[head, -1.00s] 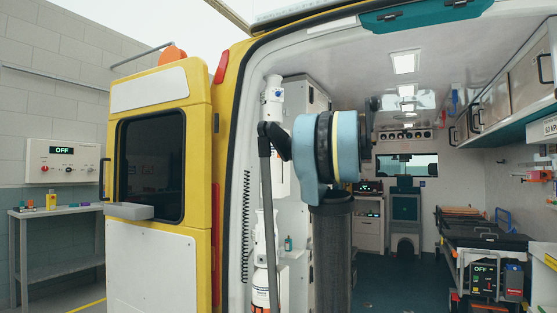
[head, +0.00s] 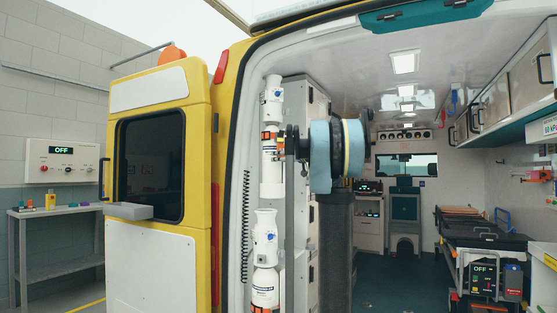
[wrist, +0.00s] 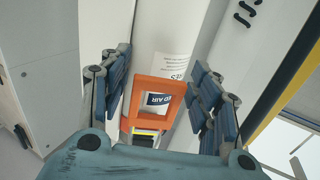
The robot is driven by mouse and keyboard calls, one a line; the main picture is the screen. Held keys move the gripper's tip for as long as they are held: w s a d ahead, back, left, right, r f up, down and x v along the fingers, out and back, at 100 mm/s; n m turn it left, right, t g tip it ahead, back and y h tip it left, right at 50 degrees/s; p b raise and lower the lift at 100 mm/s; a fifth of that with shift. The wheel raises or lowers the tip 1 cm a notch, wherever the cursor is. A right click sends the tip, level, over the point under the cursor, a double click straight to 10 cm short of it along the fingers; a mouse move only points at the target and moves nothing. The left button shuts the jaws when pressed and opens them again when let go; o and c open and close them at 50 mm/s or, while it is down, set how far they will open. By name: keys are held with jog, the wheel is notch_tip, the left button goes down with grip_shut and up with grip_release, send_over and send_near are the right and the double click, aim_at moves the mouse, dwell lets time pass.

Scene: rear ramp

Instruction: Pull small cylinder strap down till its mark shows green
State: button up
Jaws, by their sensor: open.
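Two white cylinders stand one above the other inside the left door edge. The upper one (head: 271,175) looks slimmer and has an orange strap around it. In the wrist view, the white cylinder (wrist: 180,35) is close ahead, with the strap's orange square loop (wrist: 142,88) in front of its label. My gripper (wrist: 162,92) is open, one finger on each side of the loop, with gaps visible between fingers and loop. In the head view it is beside the upper cylinder, at its right. A yellow and dark band shows below the loop. I cannot make out a green mark.
The lower white cylinder (head: 265,252) stands beneath. The yellow rear door (head: 200,200) is open at the left. A grey cabinet wall (wrist: 45,75) rises close to the left in the wrist view. A stretcher (head: 485,238) is inside at the right; the floor between is clear.

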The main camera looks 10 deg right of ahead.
aim_at(277, 167)
jog(key=shift+w, duration=0.1)
jog(key=shift+c, duration=0.6)
grip_shut()
jog(key=shift+f, duration=2.5)
jog(key=shift+o, duration=0.6)
grip_release()
